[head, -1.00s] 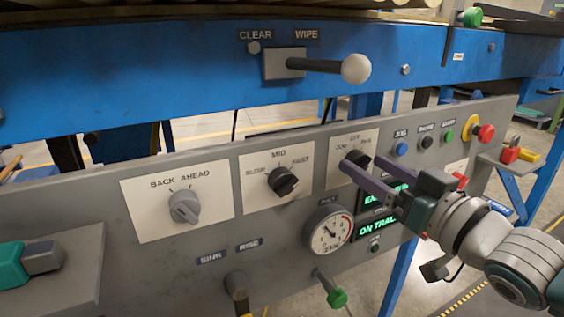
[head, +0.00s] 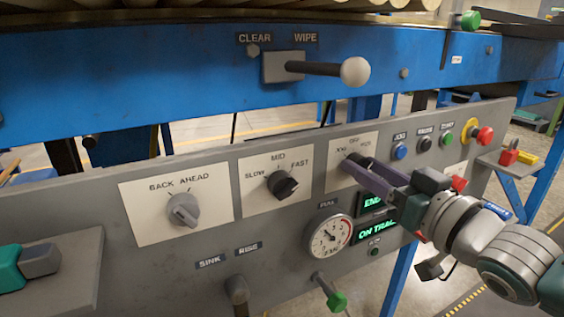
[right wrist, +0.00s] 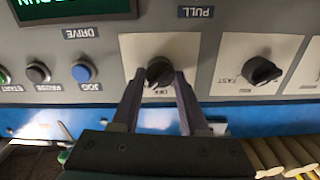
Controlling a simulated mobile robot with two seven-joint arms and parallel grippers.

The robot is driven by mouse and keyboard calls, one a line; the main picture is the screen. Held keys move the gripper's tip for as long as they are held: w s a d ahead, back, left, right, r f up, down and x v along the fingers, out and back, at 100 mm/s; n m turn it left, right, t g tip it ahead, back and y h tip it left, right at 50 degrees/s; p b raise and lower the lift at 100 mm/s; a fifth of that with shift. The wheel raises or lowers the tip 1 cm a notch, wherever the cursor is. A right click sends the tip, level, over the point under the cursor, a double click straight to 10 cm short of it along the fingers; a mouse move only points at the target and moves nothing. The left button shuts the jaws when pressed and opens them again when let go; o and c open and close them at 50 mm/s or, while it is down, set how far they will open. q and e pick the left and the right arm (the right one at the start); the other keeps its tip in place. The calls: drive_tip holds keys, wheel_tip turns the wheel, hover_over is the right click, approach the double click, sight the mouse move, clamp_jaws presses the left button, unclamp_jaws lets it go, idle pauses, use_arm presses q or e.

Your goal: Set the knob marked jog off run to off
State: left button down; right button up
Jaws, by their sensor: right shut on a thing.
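The jog off run knob (head: 351,160) is a dark round knob on a white plate (head: 338,183), right of the slow mid fast knob. My right gripper (head: 357,164) reaches it from the right and is shut on it. In the right wrist view the knob (right wrist: 159,71) sits between the two finger ends, one on each side. The fingers and the viewing angle hide much of it, and I cannot tell clearly which mark it points to.
The slow mid fast knob (head: 282,185) and the back ahead knob (head: 183,210) are to the left. A gauge (head: 328,236) and green displays (head: 372,202) sit below. Push buttons (head: 424,143) and a red emergency button (head: 485,135) are right. A white-ended lever (head: 354,71) juts out above.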

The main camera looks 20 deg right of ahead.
clamp_jaws()
drive_tip(key=shift+n, duration=0.6)
drive_tip(key=shift+n+p, duration=0.45)
drive_tip(key=shift+n, duration=0.75)
drive_tip(key=n, duration=0.5)
drive_tip(key=shift+a, duration=0.1)
drive_tip(key=o, duration=1.1)
unclamp_jaws()
drive_tip(key=shift+o, duration=0.2)
drive_tip(key=shift+s, duration=0.1)
